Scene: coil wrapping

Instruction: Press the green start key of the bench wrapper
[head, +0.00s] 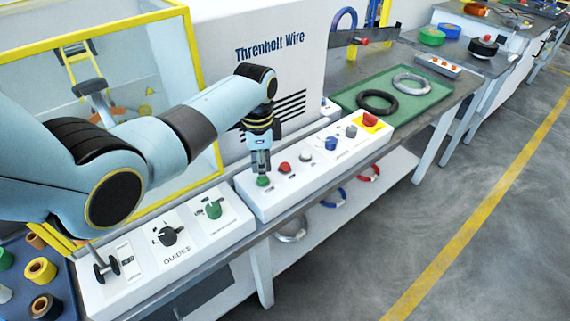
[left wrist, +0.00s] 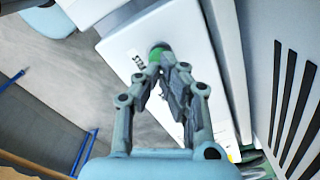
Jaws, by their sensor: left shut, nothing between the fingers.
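The bench wrapper's white key panel (head: 330,158) runs along the front of the bench. The green start key (head: 263,181) is at its left end, and it also shows in the left wrist view (left wrist: 158,53). My left gripper (head: 261,172) points down at the green key with its fingers together and empty. In the left wrist view the fingertips (left wrist: 165,66) overlap the near edge of the key. I cannot tell for certain whether they touch it or how far it is pressed. My right gripper is not in view.
Right of the green key are a red key (head: 284,168), other knobs and a red button on yellow (head: 370,121). A guides panel (head: 168,240) with knobs lies to the left. A green tray (head: 432,92) holds two coils. A yellow-framed guard (head: 205,90) stands behind my arm.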

